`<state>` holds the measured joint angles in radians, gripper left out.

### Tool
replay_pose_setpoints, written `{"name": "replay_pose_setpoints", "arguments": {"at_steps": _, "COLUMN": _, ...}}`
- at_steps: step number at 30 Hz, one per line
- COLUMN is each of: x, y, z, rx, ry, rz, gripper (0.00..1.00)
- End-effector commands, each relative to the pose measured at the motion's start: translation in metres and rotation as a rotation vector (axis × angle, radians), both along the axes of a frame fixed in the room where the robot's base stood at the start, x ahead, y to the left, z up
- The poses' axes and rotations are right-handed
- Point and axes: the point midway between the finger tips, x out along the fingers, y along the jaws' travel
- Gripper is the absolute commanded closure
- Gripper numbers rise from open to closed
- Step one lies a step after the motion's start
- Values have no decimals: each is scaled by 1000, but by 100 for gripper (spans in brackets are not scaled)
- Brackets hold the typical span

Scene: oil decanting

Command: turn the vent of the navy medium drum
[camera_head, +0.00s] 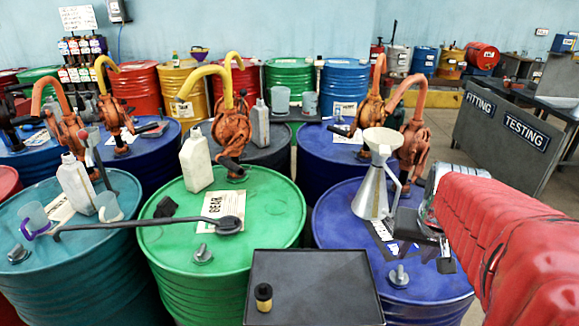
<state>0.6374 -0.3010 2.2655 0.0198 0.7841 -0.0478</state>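A navy-blue drum (335,240) stands at the front right. Its label is mostly covered, so I cannot read its grade. A small grey wing-shaped vent (399,276) stands up from its top near the front edge. My gripper (428,247) is above the drum's right side, behind and to the right of the vent and apart from it. Its dark fingers look spread, with nothing seen between them. A second dark blue drum (313,160) stands behind.
A pale metal funnel can (372,190) stands on the navy drum, left of my gripper. A rust-coloured pump (413,145) rises behind it. A black tray (315,290) with a small dark pot (264,297) lies in front. A green drum (275,205) stands to the left.

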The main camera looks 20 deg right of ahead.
Motion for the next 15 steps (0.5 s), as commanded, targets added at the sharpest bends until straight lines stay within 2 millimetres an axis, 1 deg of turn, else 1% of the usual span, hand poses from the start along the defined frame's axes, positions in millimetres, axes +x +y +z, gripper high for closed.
{"name": "replay_pose_setpoints", "arguments": {"at_steps": 4, "x": 2, "y": -1, "z": -5, "rx": 1, "ry": 2, "rz": 0, "gripper": 69}}
{"name": "replay_pose_setpoints", "arguments": {"at_steps": 8, "x": 5, "y": -3, "z": -17, "rx": 2, "ry": 3, "rz": 0, "gripper": 69}}
{"name": "replay_pose_setpoints", "arguments": {"at_steps": 15, "x": 15, "y": -10, "z": -45, "rx": 3, "ry": 4, "rz": -1, "gripper": 69}}
